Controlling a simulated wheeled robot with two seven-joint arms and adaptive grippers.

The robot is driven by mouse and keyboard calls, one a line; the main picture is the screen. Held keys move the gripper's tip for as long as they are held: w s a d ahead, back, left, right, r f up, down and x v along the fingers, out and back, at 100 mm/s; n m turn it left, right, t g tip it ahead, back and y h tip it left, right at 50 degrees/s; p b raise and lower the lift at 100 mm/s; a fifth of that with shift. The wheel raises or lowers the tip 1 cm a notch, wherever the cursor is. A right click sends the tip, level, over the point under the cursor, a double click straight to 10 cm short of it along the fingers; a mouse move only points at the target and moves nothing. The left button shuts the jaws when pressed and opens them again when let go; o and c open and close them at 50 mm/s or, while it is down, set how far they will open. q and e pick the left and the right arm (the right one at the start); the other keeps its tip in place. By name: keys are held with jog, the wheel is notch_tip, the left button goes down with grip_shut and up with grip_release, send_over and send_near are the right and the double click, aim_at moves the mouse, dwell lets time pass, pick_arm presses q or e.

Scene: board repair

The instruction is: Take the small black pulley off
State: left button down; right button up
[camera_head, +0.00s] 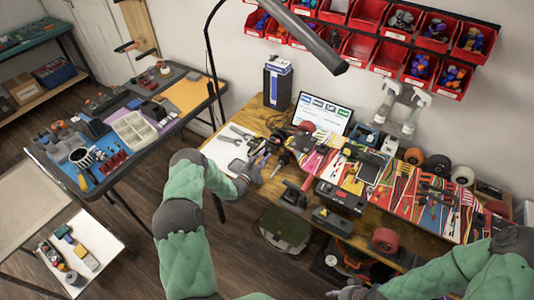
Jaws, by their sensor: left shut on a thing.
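My left arm, in a green sleeve, reaches up from the bottom to the left part of the wooden workbench (235,155). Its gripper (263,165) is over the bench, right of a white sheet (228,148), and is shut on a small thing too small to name. Dark tools and parts lie just right of it. I cannot pick out the small black pulley with certainty. My right gripper (348,291) shows only in part at the bottom edge, below the bench front, and its jaws are not clear.
A screen (322,113) stands at the back of the bench. Red bins (388,57) hang above, and a black lamp arm (290,30) crosses over. A side table (115,155) with parts stands left.

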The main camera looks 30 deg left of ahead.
pick_arm(q)
jog(key=shift+s+a+p, duration=0.1)
jog(key=shift+s+p, duration=0.3)
jog(key=shift+s, duration=0.95)
jog(key=shift+s+a+r+p, duration=0.1)
jog(key=shift+s+r+p, duration=0.5)
jog(key=shift+r+p, duration=0.2)
jog(key=shift+s+a+r+p, duration=0.1)
jog(key=shift+s+r+p, duration=0.5)
jog(key=shift+r+p, duration=0.2)
jog(key=shift+s+r+p, duration=1.75)
jog(key=shift+r+p, duration=0.2)
